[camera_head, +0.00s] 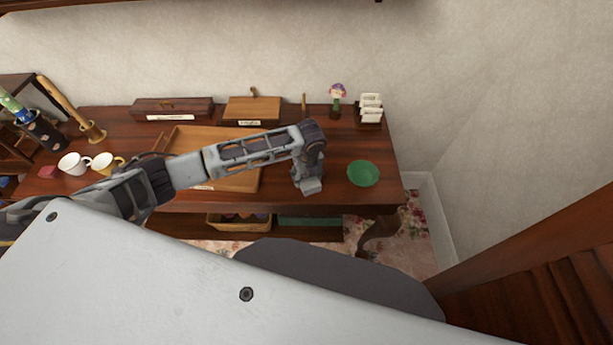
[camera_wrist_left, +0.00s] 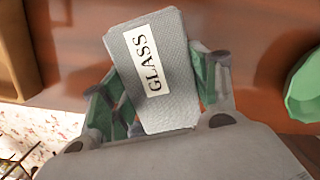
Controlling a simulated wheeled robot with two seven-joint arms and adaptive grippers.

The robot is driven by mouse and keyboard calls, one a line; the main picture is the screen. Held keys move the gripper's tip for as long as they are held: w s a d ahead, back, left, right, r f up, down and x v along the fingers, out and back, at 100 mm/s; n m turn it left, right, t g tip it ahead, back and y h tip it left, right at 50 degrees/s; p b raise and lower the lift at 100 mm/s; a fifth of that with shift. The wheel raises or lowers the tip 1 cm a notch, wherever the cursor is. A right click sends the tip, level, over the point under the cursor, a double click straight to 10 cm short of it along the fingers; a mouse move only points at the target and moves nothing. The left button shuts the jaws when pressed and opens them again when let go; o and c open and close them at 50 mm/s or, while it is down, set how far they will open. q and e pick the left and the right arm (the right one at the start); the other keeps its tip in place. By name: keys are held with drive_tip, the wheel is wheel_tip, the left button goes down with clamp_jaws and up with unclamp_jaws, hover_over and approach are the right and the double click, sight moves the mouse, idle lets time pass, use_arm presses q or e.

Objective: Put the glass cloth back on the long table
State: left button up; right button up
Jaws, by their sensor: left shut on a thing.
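The glass cloth (camera_wrist_left: 165,103) is a small grey folded cloth with a white label reading "GLASS" in the left wrist view. My left gripper (camera_wrist_left: 157,88) is shut on it, with a green-padded finger on each side. In the head view, my left gripper (camera_head: 308,182) is over the right part of the long table (camera_head: 335,150), near its front edge and left of a green bowl. I cannot tell whether the cloth touches the tabletop. My right gripper is not in view.
The green bowl (camera_head: 363,173) is close to the right of my left gripper. A wooden tray (camera_head: 245,181) lies to the left, partly behind my arm. A flower vase (camera_head: 336,103) and a white-card holder (camera_head: 370,108) stand at the back. Bare tabletop shows between them and the bowl.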

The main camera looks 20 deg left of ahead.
sight(308, 178)
use_arm(q)
drive_tip(key=shift+f, duration=0.4)
drive_tip(key=o, duration=1)
drive_tip(key=shift+f, duration=0.1)
drive_tip(key=r, duration=0.8)
drive_tip(key=s+d+r, duration=0.1)
drive_tip(key=r, duration=0.3)
drive_tip(key=shift+r+b, duration=0.1)
drive_tip(key=shift+b, duration=0.2)
